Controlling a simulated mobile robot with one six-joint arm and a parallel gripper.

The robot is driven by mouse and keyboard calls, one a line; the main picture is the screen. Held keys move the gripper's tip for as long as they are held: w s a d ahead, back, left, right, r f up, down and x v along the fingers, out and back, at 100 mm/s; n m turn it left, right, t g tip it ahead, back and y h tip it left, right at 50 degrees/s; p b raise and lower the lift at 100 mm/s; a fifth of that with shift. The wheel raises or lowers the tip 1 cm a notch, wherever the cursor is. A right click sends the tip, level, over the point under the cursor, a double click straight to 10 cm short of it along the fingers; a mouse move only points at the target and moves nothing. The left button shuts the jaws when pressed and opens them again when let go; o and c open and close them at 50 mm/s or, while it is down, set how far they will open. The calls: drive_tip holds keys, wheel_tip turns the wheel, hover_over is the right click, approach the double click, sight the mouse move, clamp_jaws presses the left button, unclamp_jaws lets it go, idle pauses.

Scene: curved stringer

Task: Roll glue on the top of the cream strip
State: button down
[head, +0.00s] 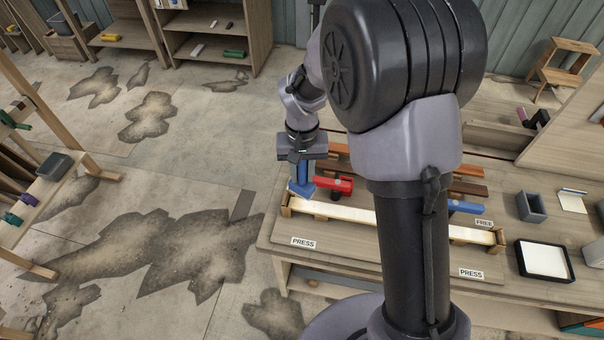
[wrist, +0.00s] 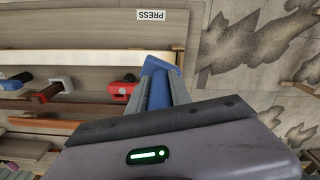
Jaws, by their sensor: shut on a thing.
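The cream strip (head: 345,213) lies long and level on the bench, running left to right. My column hides its middle in the head view. It also shows in the wrist view (wrist: 80,60). My gripper (head: 302,174) is above the strip's left end, shut on a blue tool (head: 301,189). In the wrist view the blue tool (wrist: 160,72) sits between the fingers, its end over the end of the strip. I cannot tell whether it touches the strip. A white-lined black tray (head: 545,260) stands on the bench at the right.
A red clamp (head: 333,185) lies close beside my gripper, behind the strip. A blue clamp (head: 465,207) lies farther right. Brown wood strips (head: 468,188) lie behind. A grey bin (head: 531,206) stands right. PRESS labels (head: 303,243) mark the front board.

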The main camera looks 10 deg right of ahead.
drive_tip(key=shift+r+p, duration=0.8)
drive_tip(key=shift+r, duration=0.5)
drive_tip(key=shift+f, duration=0.1)
